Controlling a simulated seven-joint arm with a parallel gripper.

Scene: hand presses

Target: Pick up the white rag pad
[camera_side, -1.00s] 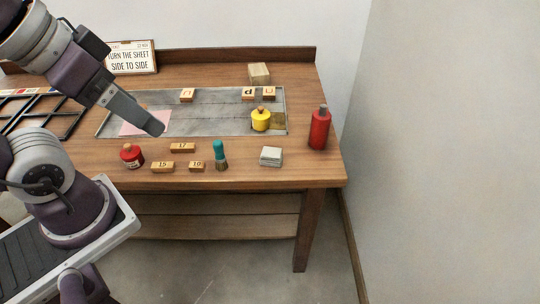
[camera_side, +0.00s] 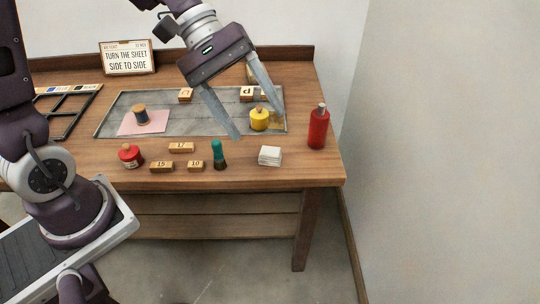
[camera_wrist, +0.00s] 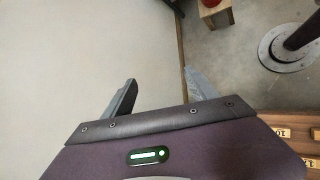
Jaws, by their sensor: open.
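The white rag pad (camera_side: 269,156) is a small, pale folded stack lying on the table near its front right edge. My gripper (camera_side: 260,112) is open and empty above the table in the side view. Its fingers point down, apart from the pad and up and to its left in the picture. In the wrist view, my gripper's two fingers (camera_wrist: 162,90) are spread with nothing between them, and the pad does not show there.
A red bottle (camera_side: 318,128) stands right of the pad, a teal-handled brush (camera_side: 218,154) left of it. A red pot (camera_side: 130,156) and number blocks (camera_side: 181,147) are left. A pink sheet (camera_side: 128,129) carries a dark-topped stamp (camera_side: 141,115).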

